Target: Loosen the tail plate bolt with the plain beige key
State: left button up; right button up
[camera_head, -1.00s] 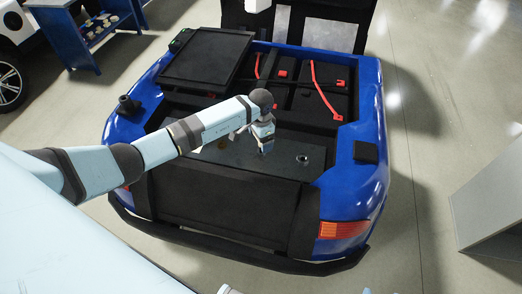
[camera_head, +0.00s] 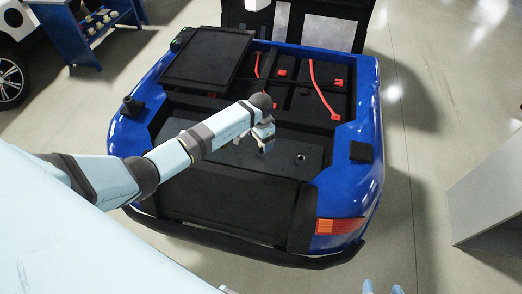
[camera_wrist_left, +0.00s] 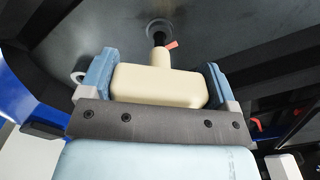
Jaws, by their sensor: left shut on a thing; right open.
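My left gripper (camera_head: 265,140) is over the dark tail plate (camera_head: 225,156) at the rear of the blue car. It is shut on the beige key (camera_wrist_left: 160,88), a plain T-shaped handle gripped across its wide end. In the left wrist view the key's stem points to a round, dark recess (camera_wrist_left: 158,27) in the plate, with a dark shaft between them. The bolt itself is hidden there, and I cannot tell how far the key is seated. My right gripper (camera_head: 383,288) is open at the bottom edge of the head view, only its fingertips showing.
A round fitting (camera_head: 300,157) shows on the plate to the right of my left gripper. A small red tab (camera_wrist_left: 171,45) is beside the key's stem. A black lid (camera_head: 205,55) and red cables (camera_head: 325,97) are farther in. A grey box (camera_head: 490,195) stands at right.

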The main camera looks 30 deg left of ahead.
pick_arm(q)
jog(key=shift+w+r, duration=0.1)
jog(key=shift+w+r+n+p, duration=0.1)
jog(key=shift+r+n+p, duration=0.2)
jog(key=shift+p, duration=0.65)
jog(key=shift+f+p, duration=0.1)
jog(key=shift+p, duration=0.25)
jog(key=shift+f+n, duration=0.15)
jog(key=shift+n, duration=0.15)
jog(key=shift+p, duration=0.4)
